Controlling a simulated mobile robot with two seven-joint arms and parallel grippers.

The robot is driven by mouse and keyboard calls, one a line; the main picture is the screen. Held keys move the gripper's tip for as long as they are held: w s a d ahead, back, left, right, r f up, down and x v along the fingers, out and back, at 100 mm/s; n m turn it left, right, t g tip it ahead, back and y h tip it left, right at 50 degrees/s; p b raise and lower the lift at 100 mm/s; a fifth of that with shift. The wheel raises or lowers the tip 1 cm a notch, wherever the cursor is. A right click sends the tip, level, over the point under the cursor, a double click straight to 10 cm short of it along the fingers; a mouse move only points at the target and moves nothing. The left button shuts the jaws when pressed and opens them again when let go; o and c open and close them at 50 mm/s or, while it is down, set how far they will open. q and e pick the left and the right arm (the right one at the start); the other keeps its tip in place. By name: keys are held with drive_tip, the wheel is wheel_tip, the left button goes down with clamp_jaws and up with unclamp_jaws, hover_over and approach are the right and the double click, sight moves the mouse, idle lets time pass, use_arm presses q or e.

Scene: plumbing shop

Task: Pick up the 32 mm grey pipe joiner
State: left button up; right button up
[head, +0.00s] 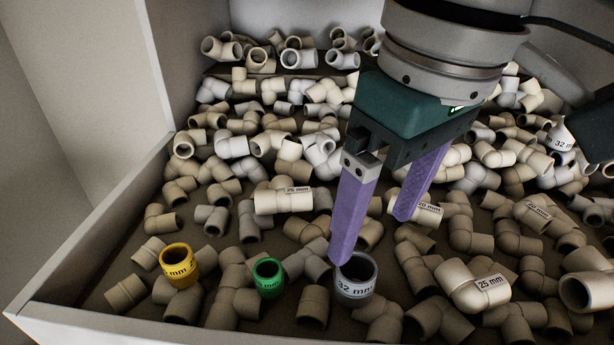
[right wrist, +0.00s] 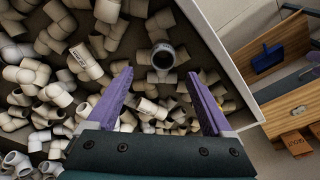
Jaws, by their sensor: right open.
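The grey pipe joiner (head: 355,282), labelled 32 mm, stands upright with its round opening facing up, near the front of the bin. In the right wrist view the joiner (right wrist: 162,57) shows as a dark-holed ring just beyond the fingertips. My right gripper (head: 372,234) is open and empty, its purple fingers pointing down. In the head view one fingertip overlaps the joiner's rear rim; I cannot tell whether they touch. In the right wrist view the gripper (right wrist: 158,75) has the joiner roughly centred ahead of its gap. My left gripper is not in view.
The bin (head: 90,325) is full of loose beige and grey fittings. A yellow joiner (head: 180,267) and a green joiner (head: 268,279) stand to the left. The bin wall (right wrist: 215,50) is close to the joiner.

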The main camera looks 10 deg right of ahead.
sight(357, 269)
drive_tip(key=f, duration=0.2)
drive_tip(key=shift+s+a+f, duration=0.1)
drive_tip(key=shift+a+f, duration=0.1)
drive_tip(key=shift+f, duration=0.15)
drive_tip(key=shift+w+a+f+b, duration=0.1)
drive_tip(key=shift+w+f+b, duration=0.05)
drive_tip(key=shift+f, duration=0.75)
drive_tip(key=shift+w+a+f+b, duration=0.1)
drive_tip(key=shift+w+f+b, duration=0.05)
drive_tip(key=shift+f, duration=0.8)
drive_tip(key=shift+w+f+b, duration=0.15)
drive_tip(key=shift+f, duration=0.75)
clamp_jaws()
drive_tip(key=shift+r, duration=0.15)
